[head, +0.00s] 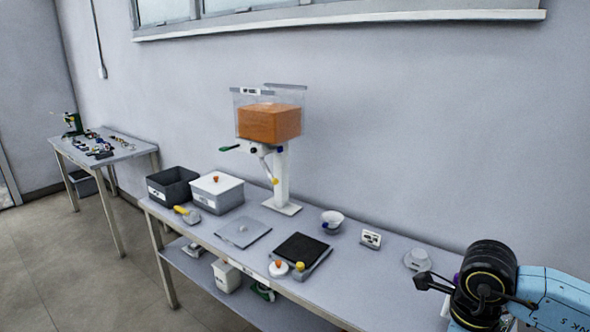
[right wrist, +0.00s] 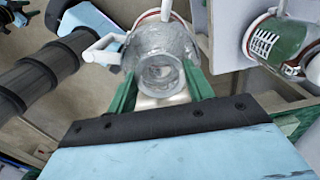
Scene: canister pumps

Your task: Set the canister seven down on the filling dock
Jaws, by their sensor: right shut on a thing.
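In the right wrist view, my right gripper (right wrist: 161,88) has its green fingers on both sides of a clear canister (right wrist: 158,48) and is shut on it. The canister has a white side handle and a reddish rim; no number is readable on it. In the head view, my right arm comes in at the lower right, and its fingers and the canister do not show. A dispenser with an orange-filled clear hopper (head: 268,122) stands on a white post on the bench. I cannot tell which piece is the filling dock. My left gripper is not in view.
The long bench carries a dark bin (head: 172,187), a white lidded box (head: 216,194), a grey plate (head: 243,231), a black pad (head: 302,248) and a small bowl (head: 332,219). In the right wrist view, another canister with green contents (right wrist: 282,45) lies close at the right.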

